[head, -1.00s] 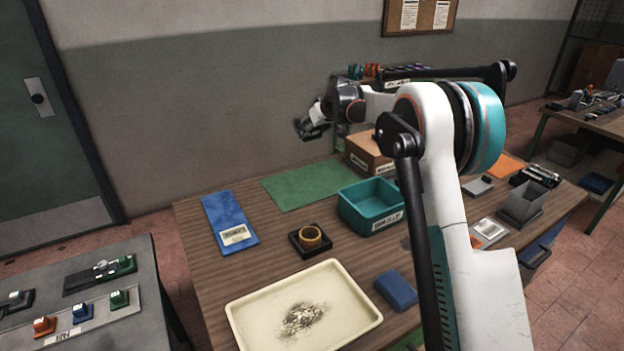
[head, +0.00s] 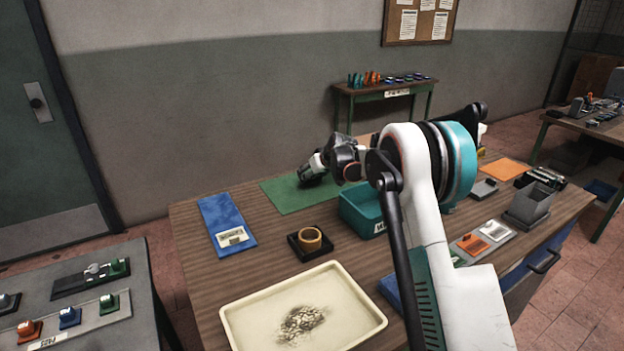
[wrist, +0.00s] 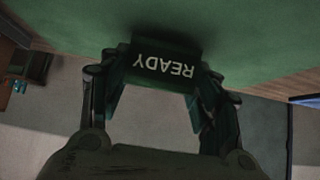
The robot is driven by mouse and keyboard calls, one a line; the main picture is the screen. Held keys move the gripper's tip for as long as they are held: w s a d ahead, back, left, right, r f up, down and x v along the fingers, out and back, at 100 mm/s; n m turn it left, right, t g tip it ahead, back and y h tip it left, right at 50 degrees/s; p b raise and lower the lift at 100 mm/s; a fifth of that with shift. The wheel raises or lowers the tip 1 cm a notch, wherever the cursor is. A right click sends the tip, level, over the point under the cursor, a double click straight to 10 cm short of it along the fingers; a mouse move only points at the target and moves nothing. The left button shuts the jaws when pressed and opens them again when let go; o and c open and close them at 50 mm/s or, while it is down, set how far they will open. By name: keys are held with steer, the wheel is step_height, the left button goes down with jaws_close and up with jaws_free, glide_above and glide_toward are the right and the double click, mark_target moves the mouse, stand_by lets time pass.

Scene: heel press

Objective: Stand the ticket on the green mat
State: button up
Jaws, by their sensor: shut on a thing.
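The ticket (wrist: 165,65) is a dark green piece with the word READY, upside down in the wrist view. My gripper (wrist: 160,85) is shut on it, with one finger at each side. The green mat (head: 283,196) lies at the back of the wooden table in the head view. It fills the top of the wrist view (wrist: 255,35), just beyond the ticket. My gripper (head: 312,178) is over the mat's back right part in the head view. The ticket is too dark to make out there. I cannot tell whether its edge touches the mat.
A teal bin (head: 362,213) stands just right of the mat, close to my arm. A blue mat with a pale label (head: 225,220) lies at left. A brown ring on a dark base (head: 310,240) and a cream tray (head: 365,335) are nearer the front.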

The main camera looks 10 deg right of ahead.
steer(key=shift+f, duration=0.45)
steer(key=shift+f, duration=0.15)
steer(key=o, duration=0.7)
steer(key=shift+o, duration=0.2)
